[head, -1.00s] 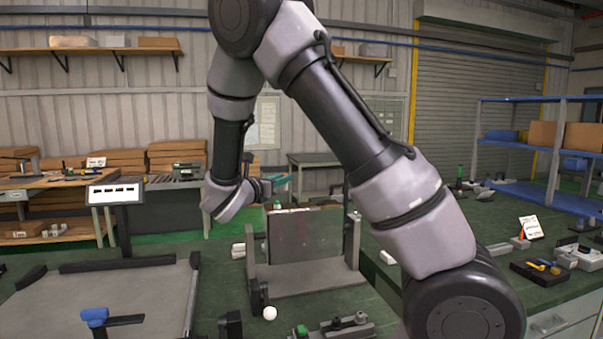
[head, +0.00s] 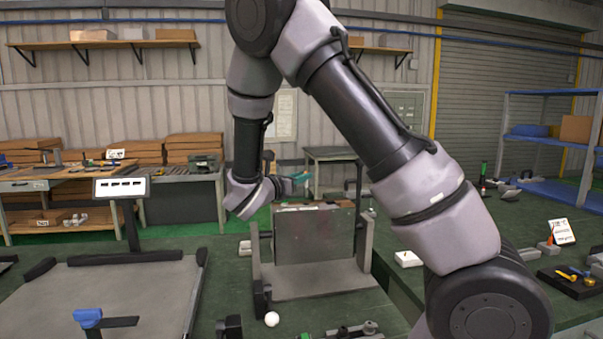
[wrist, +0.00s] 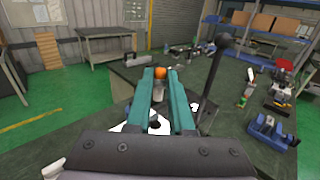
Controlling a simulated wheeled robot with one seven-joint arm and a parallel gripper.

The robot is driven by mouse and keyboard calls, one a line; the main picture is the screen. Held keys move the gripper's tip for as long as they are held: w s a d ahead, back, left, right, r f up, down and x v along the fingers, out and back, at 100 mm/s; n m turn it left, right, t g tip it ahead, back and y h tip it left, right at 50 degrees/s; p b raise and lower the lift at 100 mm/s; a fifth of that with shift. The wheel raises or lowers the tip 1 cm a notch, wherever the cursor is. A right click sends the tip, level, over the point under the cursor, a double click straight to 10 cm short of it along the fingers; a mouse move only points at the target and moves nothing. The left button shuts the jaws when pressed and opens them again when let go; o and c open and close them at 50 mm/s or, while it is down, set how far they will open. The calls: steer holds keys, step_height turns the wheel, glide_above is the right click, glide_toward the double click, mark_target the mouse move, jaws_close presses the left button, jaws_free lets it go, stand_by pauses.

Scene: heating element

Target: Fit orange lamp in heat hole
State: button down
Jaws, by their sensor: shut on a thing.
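My gripper (wrist: 156,98) has two teal fingers, closed around the orange lamp (wrist: 159,72). The lamp's orange top shows between the fingertips in the wrist view, with a silvery part below it. In the head view my gripper (head: 299,178) is small, above the upper edge of an upright grey panel (head: 313,240) in a stand. The lamp is too small to make out there. I cannot identify the heat hole in either view. A white surface with a dark round part (wrist: 154,122) shows below and between the fingers; I cannot tell what it is.
A grey tray-like platform (head: 130,295) lies on the green bench at the left, with a display (head: 121,187) on a post behind it. A white ball (head: 272,319) lies in front of the stand. Blue shelving (head: 560,186) and small parts stand at the right.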

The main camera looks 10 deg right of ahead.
glide_above(301, 207)
steer(key=shift+f, duration=2.05)
steer(key=shift+f, duration=1.7)
steer(key=c, duration=0.7)
jaws_free()
steer(key=v, duration=1)
steer(key=shift+s+a, duration=0.2)
steer(key=shift+a, duration=0.05)
